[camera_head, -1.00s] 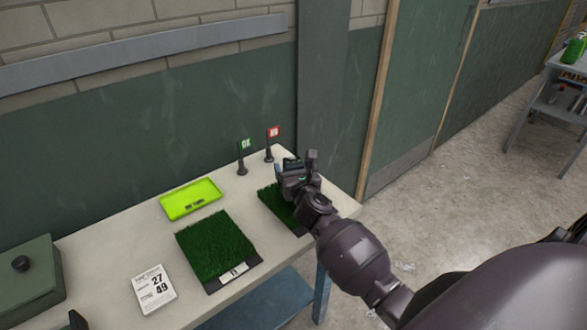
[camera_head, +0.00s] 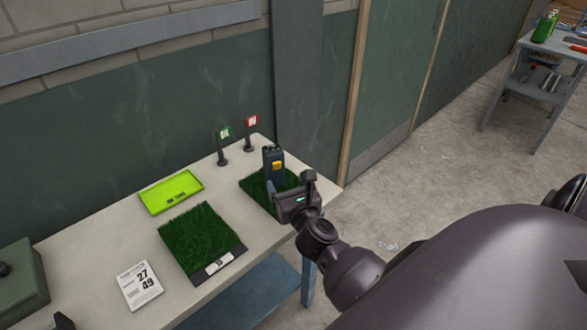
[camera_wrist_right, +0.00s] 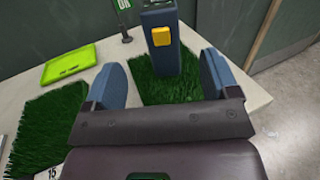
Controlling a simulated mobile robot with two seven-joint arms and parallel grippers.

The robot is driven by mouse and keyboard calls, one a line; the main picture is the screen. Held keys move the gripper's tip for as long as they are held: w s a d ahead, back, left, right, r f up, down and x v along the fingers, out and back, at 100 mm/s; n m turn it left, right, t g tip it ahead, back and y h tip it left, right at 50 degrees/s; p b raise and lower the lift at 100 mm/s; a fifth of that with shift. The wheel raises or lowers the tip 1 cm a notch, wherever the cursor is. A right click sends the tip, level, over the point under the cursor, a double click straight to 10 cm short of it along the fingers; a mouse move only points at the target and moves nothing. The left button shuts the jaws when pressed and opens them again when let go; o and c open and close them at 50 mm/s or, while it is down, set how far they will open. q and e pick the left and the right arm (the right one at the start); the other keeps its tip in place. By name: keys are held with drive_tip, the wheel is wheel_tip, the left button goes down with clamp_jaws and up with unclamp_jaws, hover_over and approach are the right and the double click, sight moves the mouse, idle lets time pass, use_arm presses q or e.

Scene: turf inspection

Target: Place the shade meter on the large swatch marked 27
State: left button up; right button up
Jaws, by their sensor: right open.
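The shade meter (camera_head: 273,163), a dark box with a yellow button, stands upright on the right turf swatch (camera_head: 252,189). Both also show in the wrist view, the meter (camera_wrist_right: 160,62) and the turf (camera_wrist_right: 184,91). The swatch's label is hidden in both views. My right gripper (camera_head: 291,188) is open just in front of the meter; in the wrist view its fingers (camera_wrist_right: 165,78) flank the meter's lower part with gaps on both sides. A small dark part at the bottom left edge may be my left gripper (camera_head: 63,321); its jaws cannot be made out.
Another turf swatch (camera_head: 196,238), labelled 15 in the wrist view, lies to the left. A lime tray (camera_head: 150,203), a card (camera_head: 131,296) reading 27 and 49, a green flag (camera_head: 223,135), a red flag (camera_head: 251,122) and a green box (camera_head: 25,290) share the table.

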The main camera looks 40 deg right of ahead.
drive_tip(key=s+a+f+m+g+y, duration=0.2)
drive_tip(key=s+f+m, duration=0.6)
drive_tip(key=m, duration=0.8)
drive_tip(key=s+a+f+m+g+y, duration=0.3)
drive_tip(key=s+f+m, duration=0.5)
drive_tip(key=m, duration=0.7)
drive_tip(key=shift+s+a+f+m+g, duration=0.2)
drive_tip(key=shift+s+a+m+g, duration=0.15)
drive_tip(key=shift+s+a, duration=0.55)
